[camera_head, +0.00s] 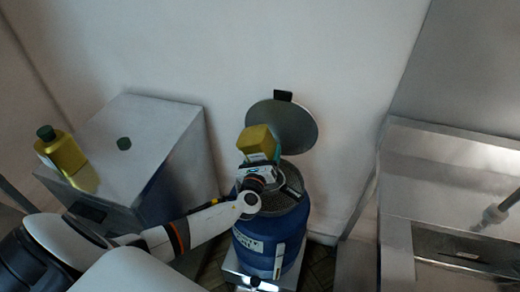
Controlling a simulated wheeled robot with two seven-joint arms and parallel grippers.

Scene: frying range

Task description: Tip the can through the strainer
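A yellow can (256,140) is tilted above the mouth of a blue drum (262,244). A little green shows at its right side; its spout is mostly hidden. My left gripper (262,168) reaches in from the left and appears shut on this can; its fingertips are partly hidden. The dark strainer (278,203) sits in the top of the drum, partly covered by my gripper. I cannot tell whether anything is flowing from the can. My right gripper is not in view.
The drum's round lid (292,127) stands open against the wall. A steel range (450,190) stands at the right.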

